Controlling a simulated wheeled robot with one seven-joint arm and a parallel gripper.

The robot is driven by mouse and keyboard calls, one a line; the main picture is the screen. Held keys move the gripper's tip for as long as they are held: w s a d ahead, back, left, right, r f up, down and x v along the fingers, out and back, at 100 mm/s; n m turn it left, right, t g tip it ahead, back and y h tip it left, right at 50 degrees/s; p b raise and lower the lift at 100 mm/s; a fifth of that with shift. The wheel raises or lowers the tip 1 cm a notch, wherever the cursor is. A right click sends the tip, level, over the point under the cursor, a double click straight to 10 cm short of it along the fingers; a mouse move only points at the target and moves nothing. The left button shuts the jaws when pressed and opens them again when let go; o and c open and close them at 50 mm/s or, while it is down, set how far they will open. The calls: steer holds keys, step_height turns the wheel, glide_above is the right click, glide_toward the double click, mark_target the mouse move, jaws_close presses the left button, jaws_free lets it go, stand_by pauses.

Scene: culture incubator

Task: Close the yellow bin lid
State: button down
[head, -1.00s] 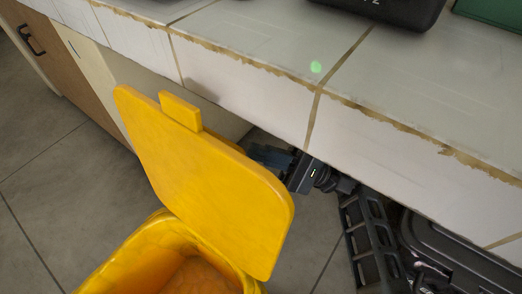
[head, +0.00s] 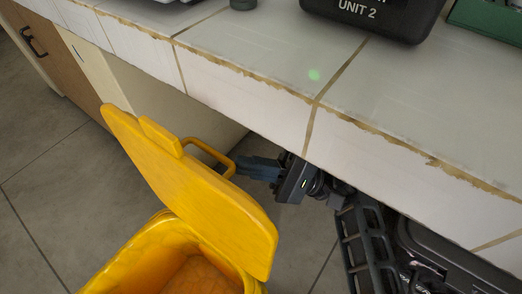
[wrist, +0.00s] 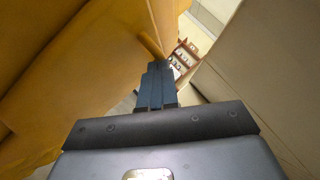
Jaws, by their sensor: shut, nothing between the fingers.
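The yellow bin (head: 165,242) stands on the floor in front of the counter. Its lid (head: 190,190) is raised, tilted up and leaning forward over the opening, with the inside of the bin showing below it. A yellow handle loop (head: 215,150) sticks out behind the lid. My gripper (head: 240,168) is behind the lid, under the counter edge, its fingertips beside the handle loop; contact is hard to tell. In the wrist view my gripper (wrist: 156,75) is shut with nothing between the fingers, and the yellow lid (wrist: 85,70) fills the left side.
The tiled counter (head: 300,75) overhangs close to my arm. A black case marked UNIT 2 (head: 375,18) and a green object (head: 485,20) stand on it. A cabinet with a black handle (head: 35,40) is at the far left. Grey floor (head: 45,140) is clear left of the bin.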

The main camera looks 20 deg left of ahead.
mark_target(207, 208)
steer(key=s+a+n+h+p, duration=0.1)
steer(key=s+p, duration=0.1)
steer(key=s, duration=0.1)
steer(key=s+a+r+n+h+p, duration=0.1)
steer(key=s, duration=0.2)
steer(key=s+a+r+n+h+p, duration=0.1)
steer(key=s+n+p, duration=0.1)
steer(key=s, duration=0.1)
steer(key=shift+s+a+r+g+p, duration=0.15)
steer(key=shift+s+r+g+p, duration=0.05)
steer(key=shift+s+g+p, duration=0.1)
steer(key=s+a+f+n+t+h+p, duration=0.25)
steer(key=s+f, duration=0.25)
steer(key=s, duration=0.4)
steer(key=s+a+f+n+t+h+p, duration=0.1)
steer(key=s+a+f+n+h, duration=0.25)
steer(key=s, duration=0.55)
steer(key=s+a+f+n+t+b, duration=0.1)
steer(key=s+f, duration=0.1)
steer(key=f, duration=0.3)
steer(key=s+a+f+n+t+h+b, duration=0.1)
steer(key=s+f+b, duration=0.1)
steer(key=f, duration=0.4)
steer(key=shift+s, duration=0.6)
steer(key=shift+s+f, duration=0.1)
steer(key=shift+f, duration=0.05)
